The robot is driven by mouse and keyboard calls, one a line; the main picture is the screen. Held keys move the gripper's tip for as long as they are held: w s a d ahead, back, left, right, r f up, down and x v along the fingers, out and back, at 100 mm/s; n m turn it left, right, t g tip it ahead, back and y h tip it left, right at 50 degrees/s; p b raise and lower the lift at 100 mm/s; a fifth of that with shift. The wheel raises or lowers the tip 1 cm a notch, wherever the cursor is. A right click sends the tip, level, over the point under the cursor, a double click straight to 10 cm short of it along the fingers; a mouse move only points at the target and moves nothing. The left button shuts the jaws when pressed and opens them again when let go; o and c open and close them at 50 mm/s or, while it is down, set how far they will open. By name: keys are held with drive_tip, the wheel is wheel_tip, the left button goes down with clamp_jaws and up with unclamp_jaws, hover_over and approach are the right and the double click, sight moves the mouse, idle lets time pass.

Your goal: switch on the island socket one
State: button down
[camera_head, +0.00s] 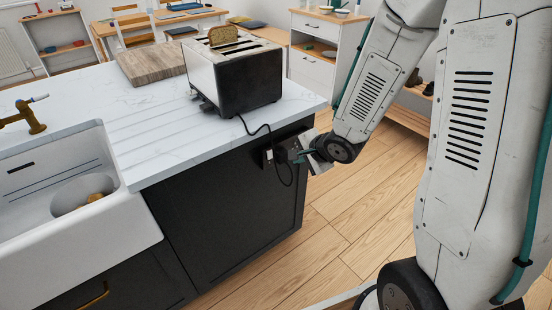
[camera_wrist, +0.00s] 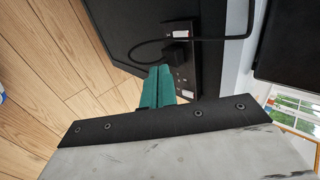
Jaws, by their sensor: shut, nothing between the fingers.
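The island socket (camera_head: 268,158) is a dark plate on the dark end panel of the island, just under the worktop. In the wrist view its plate (camera_wrist: 187,68) carries a black plug (camera_wrist: 177,53) with a cable. A small white and red part (camera_wrist: 181,34) shows near the plate's upper end. I cannot tell any switch's position. My gripper (camera_head: 297,157) is at the socket in the head view. Its teal fingers (camera_wrist: 158,74) are shut and empty, with their tips close to the plate beside the plug. Contact cannot be told, and the fingers hide part of the plate.
A toaster (camera_head: 236,75) with bread stands on the white worktop (camera_head: 150,120); its black cable (camera_head: 262,128) hangs over the edge to the socket. A wooden board (camera_head: 150,64) and a sink (camera_head: 72,190) are to its left. The wooden floor (camera_head: 345,215) beside the island is clear.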

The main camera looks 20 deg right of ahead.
sight(270, 155)
drive_tip(key=shift+w+a+r+x, duration=0.1)
drive_tip(key=shift+w+r+x, duration=0.2)
drive_tip(key=shift+x, duration=1.9)
drive_tip(key=shift+w+a+r+x, duration=0.1)
drive_tip(key=shift+w+r+x, duration=0.25)
drive_tip(key=shift+x, duration=1.8)
drive_tip(key=shift+w+a+r+x, duration=0.1)
drive_tip(key=shift+w+r+x, duration=0.2)
drive_tip(key=shift+x, duration=1.9)
